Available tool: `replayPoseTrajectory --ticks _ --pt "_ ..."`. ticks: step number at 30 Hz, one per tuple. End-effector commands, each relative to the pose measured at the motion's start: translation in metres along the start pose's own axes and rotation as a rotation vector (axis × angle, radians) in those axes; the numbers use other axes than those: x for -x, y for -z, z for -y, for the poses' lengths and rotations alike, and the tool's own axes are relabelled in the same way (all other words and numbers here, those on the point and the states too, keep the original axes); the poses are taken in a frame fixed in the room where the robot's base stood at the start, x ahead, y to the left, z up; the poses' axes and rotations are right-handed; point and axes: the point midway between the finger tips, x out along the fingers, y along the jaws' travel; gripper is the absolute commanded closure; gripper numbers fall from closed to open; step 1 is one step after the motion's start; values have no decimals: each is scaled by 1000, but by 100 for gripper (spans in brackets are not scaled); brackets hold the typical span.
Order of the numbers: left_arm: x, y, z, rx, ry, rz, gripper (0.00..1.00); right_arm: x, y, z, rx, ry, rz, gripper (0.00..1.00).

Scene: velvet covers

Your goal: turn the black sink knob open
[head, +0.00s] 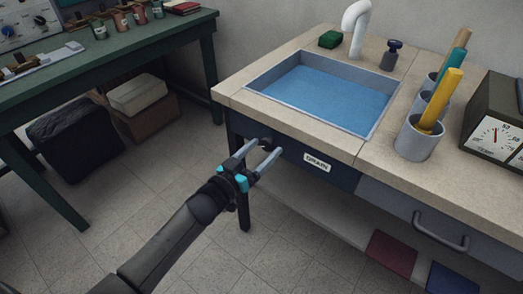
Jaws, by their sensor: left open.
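A black knob (264,140) sits on the dark front panel of the sink counter, to the left of the white DRAIN label (317,162). It is small and partly hidden by my fingers, so its turn angle is unclear. My left gripper (267,148) is open, with its two grey fingers pointing at the panel, one to each side of the knob. I cannot tell whether they touch it. The sink basin (327,93) above has a blue inside. A white faucet (357,28) stands behind it. My right gripper is not in view.
A dark bottle-like item (391,55) and a green sponge (330,39) stand behind the basin. Grey cups (416,139) with rolled covers and a dial scale (496,130) are at right. A drawer handle (440,234) sticks out. The floor around my left arm is clear.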

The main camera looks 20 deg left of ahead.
Motion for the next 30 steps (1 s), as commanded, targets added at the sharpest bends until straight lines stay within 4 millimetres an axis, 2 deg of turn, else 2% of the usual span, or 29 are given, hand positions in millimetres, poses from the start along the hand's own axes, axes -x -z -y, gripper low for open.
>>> replayPoseTrajectory --ticks 2,3,23,30 --pt "0 0 0 1 0 0 21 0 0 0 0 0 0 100" --pt "0 0 0 1 0 0 24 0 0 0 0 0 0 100" --pt "0 0 0 1 -1 0 99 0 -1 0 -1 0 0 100" --pt "0 0 0 -6 -1 0 100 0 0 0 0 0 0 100"
